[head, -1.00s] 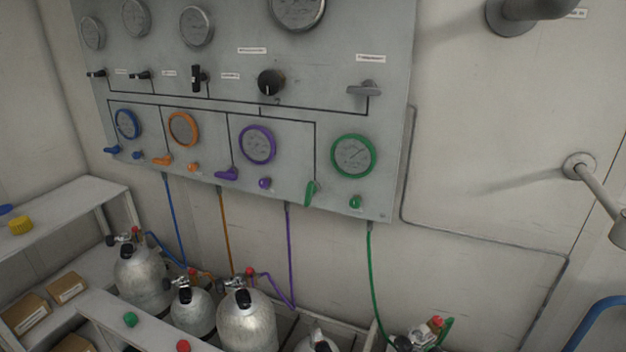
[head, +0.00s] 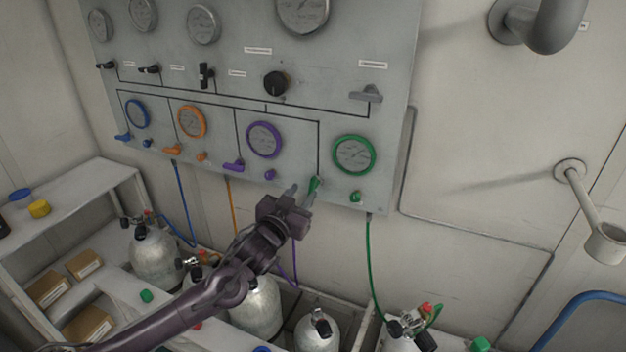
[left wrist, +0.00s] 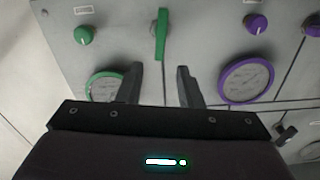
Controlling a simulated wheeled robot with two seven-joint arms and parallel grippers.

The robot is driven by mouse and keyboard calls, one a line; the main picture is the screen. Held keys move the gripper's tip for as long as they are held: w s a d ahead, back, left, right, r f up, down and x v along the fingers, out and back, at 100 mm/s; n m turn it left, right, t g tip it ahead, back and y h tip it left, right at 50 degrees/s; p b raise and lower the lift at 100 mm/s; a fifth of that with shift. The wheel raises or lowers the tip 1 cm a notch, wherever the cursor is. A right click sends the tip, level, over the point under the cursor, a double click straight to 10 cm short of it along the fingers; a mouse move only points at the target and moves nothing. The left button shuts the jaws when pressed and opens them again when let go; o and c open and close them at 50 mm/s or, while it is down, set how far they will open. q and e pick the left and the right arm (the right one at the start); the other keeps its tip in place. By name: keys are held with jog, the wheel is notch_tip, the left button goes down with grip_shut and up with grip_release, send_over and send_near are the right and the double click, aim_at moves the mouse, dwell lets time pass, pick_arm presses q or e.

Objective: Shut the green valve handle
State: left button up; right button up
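The green valve handle (head: 314,186) is on the lower right of the grey panel, left of a green knob (head: 356,196) and below the green-rimmed gauge (head: 354,155). It points roughly up and down along the panel. In the left wrist view the green handle (left wrist: 161,36) stands upright in the picture, just beyond and between my fingertips. My left gripper (head: 302,192) is at the handle, with its two fingers apart. In the left wrist view the left gripper (left wrist: 160,80) is open, with nothing between the fingers. Whether it touches the handle I cannot tell. My right gripper is not in view.
The purple handle (head: 233,165), orange handle (head: 172,150) and blue handle (head: 123,137) lie to the left on the panel (head: 395,120). Silver cylinders (head: 154,258) stand below. A pipe (head: 548,25) and a bracketed arm (head: 590,205) stick out of the wall at the right.

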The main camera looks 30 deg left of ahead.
aim_at(312, 183)
pick_arm(q)
jog(key=w+p, duration=0.1)
jog(key=w, duration=0.5)
jog(key=shift+a+p, duration=0.1)
jog(key=shift+p, duration=0.3)
jog(key=shift+w+f, duration=0.1)
jog(key=shift+w, duration=0.55)
jog(key=shift+c, duration=0.3)
grip_shut()
